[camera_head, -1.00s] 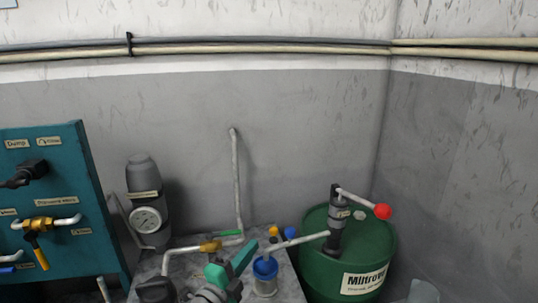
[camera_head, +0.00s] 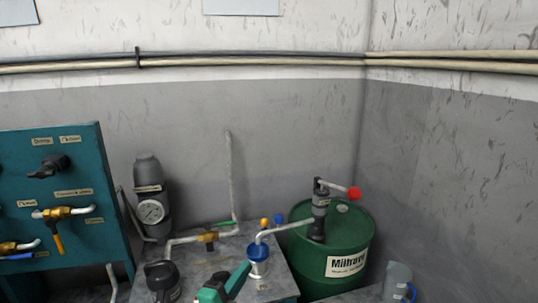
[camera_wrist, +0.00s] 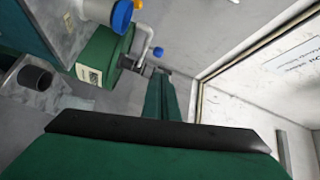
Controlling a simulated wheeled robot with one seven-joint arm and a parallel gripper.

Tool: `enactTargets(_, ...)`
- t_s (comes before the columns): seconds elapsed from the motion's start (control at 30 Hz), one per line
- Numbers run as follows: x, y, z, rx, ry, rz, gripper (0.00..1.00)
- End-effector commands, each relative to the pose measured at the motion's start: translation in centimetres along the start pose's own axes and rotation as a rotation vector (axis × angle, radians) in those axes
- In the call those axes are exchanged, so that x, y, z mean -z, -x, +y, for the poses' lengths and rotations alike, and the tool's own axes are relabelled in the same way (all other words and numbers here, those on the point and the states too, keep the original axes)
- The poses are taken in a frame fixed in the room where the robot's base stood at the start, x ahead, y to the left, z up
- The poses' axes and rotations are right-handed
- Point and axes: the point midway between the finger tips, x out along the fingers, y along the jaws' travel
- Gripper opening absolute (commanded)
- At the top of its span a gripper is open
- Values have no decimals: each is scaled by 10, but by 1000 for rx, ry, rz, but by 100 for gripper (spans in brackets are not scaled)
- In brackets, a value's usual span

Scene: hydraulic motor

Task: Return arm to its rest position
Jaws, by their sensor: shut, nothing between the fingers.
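In the wrist view my gripper (camera_wrist: 162,118) shows as green fingers with dark edges, one large along the bottom and one narrow reaching up the middle. It is shut, with nothing held. In the head view, a green and dark shape at the bottom edge seems to be the end of my arm; it is cut off by the frame. The rest of my arm is out of view.
A teal valve panel (camera_head: 95,150) stands left. The wrist view shows a pale framed board (camera_wrist: 265,80).

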Motion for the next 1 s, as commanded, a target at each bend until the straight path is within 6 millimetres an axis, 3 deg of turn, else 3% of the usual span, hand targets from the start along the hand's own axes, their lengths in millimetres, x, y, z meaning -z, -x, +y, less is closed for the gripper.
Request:
enactTargets(0.27, 1, 13, 47, -11, 145, -72, 0)
enactTargets(0.47, 5, 35, 98, -18, 301, -156, 0)
enactTargets(0.7, 19, 87, 173, -5, 542, -297, 0)
enactTargets(1.0, 48, 167, 239, 41, 783, -444, 0)
